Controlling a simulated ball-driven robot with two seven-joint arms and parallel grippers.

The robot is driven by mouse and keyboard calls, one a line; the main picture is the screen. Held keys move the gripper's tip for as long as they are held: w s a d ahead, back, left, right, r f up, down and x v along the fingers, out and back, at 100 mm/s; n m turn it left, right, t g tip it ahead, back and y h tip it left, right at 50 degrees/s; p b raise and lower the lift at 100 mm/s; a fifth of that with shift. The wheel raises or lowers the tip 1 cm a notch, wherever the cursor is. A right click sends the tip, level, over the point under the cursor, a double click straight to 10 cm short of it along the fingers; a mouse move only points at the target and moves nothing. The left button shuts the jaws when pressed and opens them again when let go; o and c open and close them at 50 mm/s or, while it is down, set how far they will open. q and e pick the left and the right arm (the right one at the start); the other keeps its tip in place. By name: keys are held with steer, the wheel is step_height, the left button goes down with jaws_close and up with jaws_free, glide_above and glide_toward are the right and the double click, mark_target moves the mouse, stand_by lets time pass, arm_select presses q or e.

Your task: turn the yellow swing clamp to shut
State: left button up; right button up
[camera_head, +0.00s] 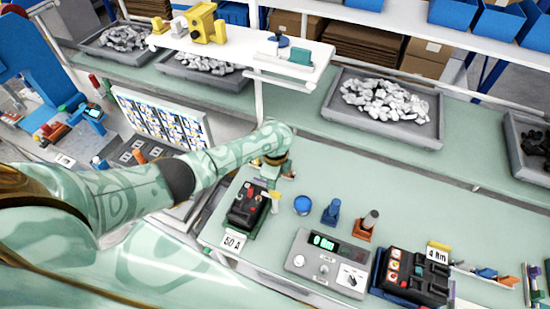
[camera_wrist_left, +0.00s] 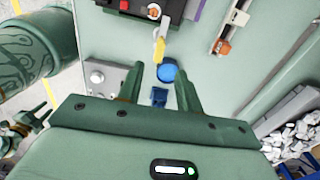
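The yellow swing clamp (camera_head: 275,197) is beside the black breaker (camera_head: 247,205) on the green bench. In the left wrist view the clamp (camera_wrist_left: 160,47) points away from the breaker (camera_wrist_left: 150,8), towards my fingers. My left gripper (camera_wrist_left: 161,78) is open and empty, its two fingers apart, with the clamp just beyond the fingertips. In the head view my left gripper (camera_head: 273,172) is partly hidden by its own arm. What looks like my right gripper (camera_wrist_left: 22,125) shows at the left edge of the left wrist view, too small to judge.
A grey meter box (camera_head: 325,265) and another device (camera_head: 412,275) are nearer. A white shelf (camera_head: 240,50) rises behind. Bench between these and the rear trays is clear.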

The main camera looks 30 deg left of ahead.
arm_select(q)
step_height(320, 180, up, 8)
steer(key=p, duration=0.1)
steer(key=shift+p, duration=0.4)
steer(key=shift+f, duration=0.1)
